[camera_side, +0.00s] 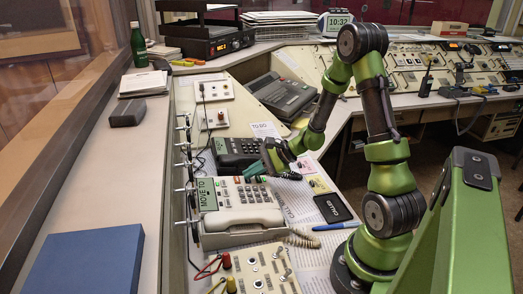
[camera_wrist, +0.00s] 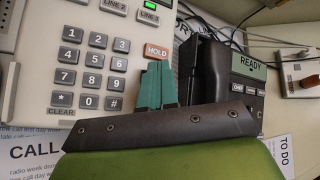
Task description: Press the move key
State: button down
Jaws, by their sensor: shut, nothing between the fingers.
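A beige desk phone (camera_side: 262,192) stands at the middle of the desk, with a green "MOVE TO" display (camera_side: 205,195) on its left side. Its keypad (camera_wrist: 92,68) fills the left of the wrist view, with an orange HOLD key (camera_wrist: 156,50) and LINE keys with a lit green lamp above. No key marked "move" is readable in either view. My gripper (camera_side: 264,160) is shut and empty, by the far end of the keypad. In the wrist view my teal fingertips (camera_wrist: 157,66) show just below the HOLD key; whether they touch the phone cannot be told.
A dark phone (camera_side: 236,151) stands behind the beige one; its READY display (camera_wrist: 250,68) shows in the wrist view. The handset (camera_side: 240,217) lies along the beige phone's near side.

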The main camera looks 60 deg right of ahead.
jog(key=shift+r, duration=0.1)
jog(key=shift+s+r, duration=0.1)
jog(key=shift+r, duration=0.55)
jog(key=shift+s+d+r, duration=0.15)
jog(key=shift+d+r, duration=0.05)
jog(key=shift+r, duration=1.05)
jog(key=shift+s+d+r, duration=0.1)
jog(key=shift+d+r, duration=0.05)
jog(key=shift+r, duration=1.1)
jog(key=shift+s+a+f, duration=0.15)
jog(key=shift+s+f, duration=0.15)
jog(key=shift+s+a+n+g, duration=1.1)
jog(key=shift+s+a, duration=0.05)
jog(key=shift+s, duration=0.1)
jog(key=s+a+r+n+h, duration=0.3)
jog(key=s+a+r+n, duration=0.8)
jog(key=a+r+n, duration=0.3)
jog(key=shift+a+n, duration=0.15)
jog(key=shift+n, duration=0.75)
